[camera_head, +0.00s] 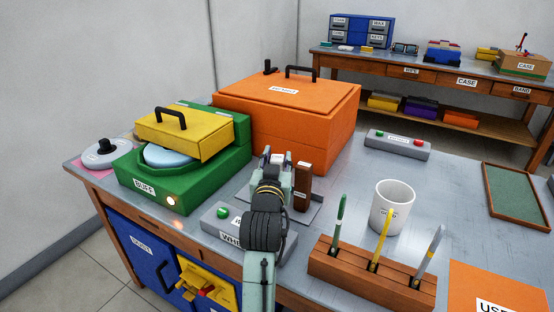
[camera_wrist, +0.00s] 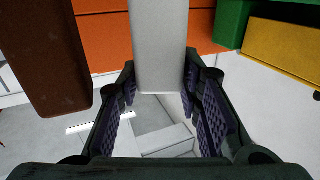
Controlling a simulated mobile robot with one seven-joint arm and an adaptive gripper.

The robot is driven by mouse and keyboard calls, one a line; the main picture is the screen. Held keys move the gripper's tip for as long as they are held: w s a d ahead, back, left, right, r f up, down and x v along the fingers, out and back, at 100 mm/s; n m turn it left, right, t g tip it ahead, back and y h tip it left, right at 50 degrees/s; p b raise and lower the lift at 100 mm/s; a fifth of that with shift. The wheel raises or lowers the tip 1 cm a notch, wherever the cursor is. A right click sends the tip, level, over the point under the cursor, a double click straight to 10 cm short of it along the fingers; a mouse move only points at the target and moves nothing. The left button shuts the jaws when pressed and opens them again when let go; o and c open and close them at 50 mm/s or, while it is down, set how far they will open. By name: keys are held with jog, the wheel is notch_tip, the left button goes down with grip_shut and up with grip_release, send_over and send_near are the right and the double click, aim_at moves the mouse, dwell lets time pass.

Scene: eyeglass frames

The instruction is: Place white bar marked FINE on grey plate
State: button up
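My gripper (camera_head: 276,160) is over the bench with its fingers around a white bar. In the wrist view the white bar (camera_wrist: 160,45) lies between the two fingertips (camera_wrist: 160,80), which appear to press on both its sides near one end. In the head view the bar is mostly hidden behind my gripper, and no FINE mark is readable. A brown bar (camera_head: 303,180) stands upright beside it to the right; it also shows in the wrist view (camera_wrist: 45,50). A grey plate (camera_head: 312,212) lies below, partly covered by my arm. I cannot tell whether the white bar touches it.
A green BUFF machine (camera_head: 150,190) with a yellow cover (camera_head: 185,135) is left, and a large orange box (camera_head: 285,110) behind. A white mug (camera_head: 392,207), a wooden holder (camera_head: 370,272) with upright tools and a grey button box (camera_head: 398,145) stand right. Bench space shows behind the mug.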

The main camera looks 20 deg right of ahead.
jog(key=shift+r, duration=0.1)
jog(key=shift+s+r, duration=0.1)
jog(key=shift+p+v, duration=4.85)
jog(key=shift+v, duration=1.05)
